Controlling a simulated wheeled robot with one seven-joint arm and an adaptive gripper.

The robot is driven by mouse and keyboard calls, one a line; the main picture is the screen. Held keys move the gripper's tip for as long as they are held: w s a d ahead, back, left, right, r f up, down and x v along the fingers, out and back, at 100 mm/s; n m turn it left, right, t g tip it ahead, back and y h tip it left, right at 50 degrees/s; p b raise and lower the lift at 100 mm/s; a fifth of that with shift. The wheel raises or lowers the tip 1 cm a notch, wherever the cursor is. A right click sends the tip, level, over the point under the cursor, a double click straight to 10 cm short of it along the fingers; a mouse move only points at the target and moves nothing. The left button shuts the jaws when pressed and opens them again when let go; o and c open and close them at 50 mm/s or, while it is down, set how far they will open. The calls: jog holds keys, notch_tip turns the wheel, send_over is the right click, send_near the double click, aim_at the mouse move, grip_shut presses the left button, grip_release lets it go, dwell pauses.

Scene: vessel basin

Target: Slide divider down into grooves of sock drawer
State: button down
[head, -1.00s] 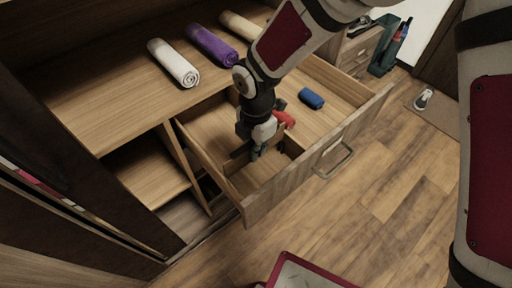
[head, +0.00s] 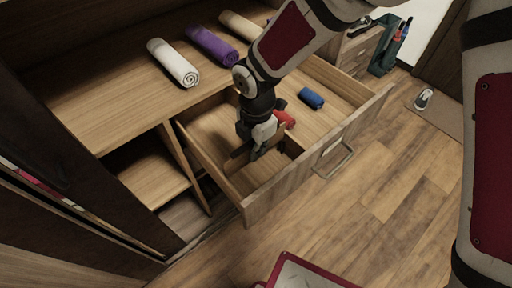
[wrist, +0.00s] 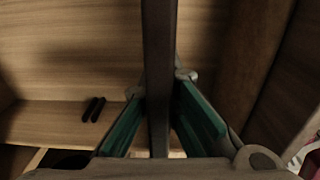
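The drawer (head: 285,182) is pulled open in the head view. My gripper (head: 263,146) is inside its outline, pointing down. It is shut on the divider (head: 238,162), a thin brown board that runs across the drawer. In the wrist view the divider (wrist: 158,60) is a dark upright strip between the green finger pads of my gripper (wrist: 158,118). My gripper hides the middle of the divider. The grooves cannot be made out, and I cannot tell whether the divider's lower edge is in them. A red rolled sock (head: 285,119) and a blue one (head: 311,98) lie in the drawer.
White (head: 172,63), purple (head: 212,45) and beige (head: 240,26) rolls lie on the surface behind the drawer. Open shelves (head: 150,172) are at its left. A red-rimmed tray (head: 300,272) is at the bottom. The floor (head: 400,190) in front is mostly clear.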

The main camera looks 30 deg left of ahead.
aim_at(256, 169)
jog(key=shift+f+b, duration=2.45)
jog(key=shift+f, duration=0.85)
jog(key=c, duration=1.7)
grip_release()
jog(key=shift+r, duration=0.1)
notch_tip(256, 169, up, 12)
jog(key=shift+f, duration=0.1)
